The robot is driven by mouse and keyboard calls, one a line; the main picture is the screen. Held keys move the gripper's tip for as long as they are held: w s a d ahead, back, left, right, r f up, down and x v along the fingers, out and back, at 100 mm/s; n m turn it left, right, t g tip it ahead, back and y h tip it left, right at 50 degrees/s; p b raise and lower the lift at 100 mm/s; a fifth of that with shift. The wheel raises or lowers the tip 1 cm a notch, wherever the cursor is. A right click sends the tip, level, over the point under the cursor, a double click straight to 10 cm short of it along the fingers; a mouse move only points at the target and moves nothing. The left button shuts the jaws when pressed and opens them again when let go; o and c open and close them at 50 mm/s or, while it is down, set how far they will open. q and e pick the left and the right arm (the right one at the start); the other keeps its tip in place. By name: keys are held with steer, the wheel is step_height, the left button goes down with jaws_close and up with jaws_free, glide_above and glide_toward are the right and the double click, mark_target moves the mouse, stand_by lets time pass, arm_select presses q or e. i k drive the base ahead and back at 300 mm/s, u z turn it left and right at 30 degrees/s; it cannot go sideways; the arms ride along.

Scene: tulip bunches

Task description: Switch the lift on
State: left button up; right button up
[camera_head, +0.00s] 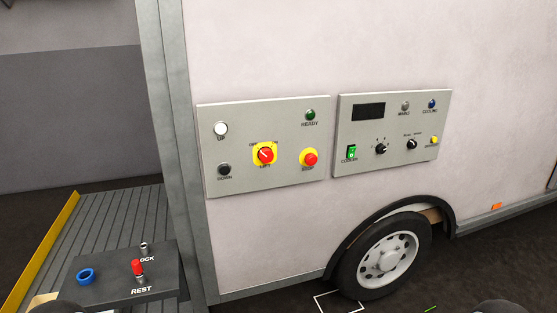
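The lift switch (264,153) is a red rotary knob on a yellow plate, labelled LIFT. It sits on the left grey control panel (284,187) on the trailer's side wall. The knob's pointer looks slanted; the small lettering above it is too blurred to read its position surely. The same panel carries a white UP button (221,129), a black DOWN button (224,169), a green READY lamp (310,115) that looks dark, and a red STOP button (310,158) on a yellow ring. Neither gripper shows; only dark rounded parts, probably mine, reach the bottom edge.
A second panel (400,164) to the right has a dark display (368,112), a green COOLER switch (351,152) and knobs. A wheel (385,262) is below. At the lower left, a dark box (105,283) with a blue ring and red knob stands before a ribbed platform (120,225).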

mark_target(266, 155)
steer(key=u, duration=0.1)
steer(key=i, duration=0.95)
steer(key=z, duration=0.1)
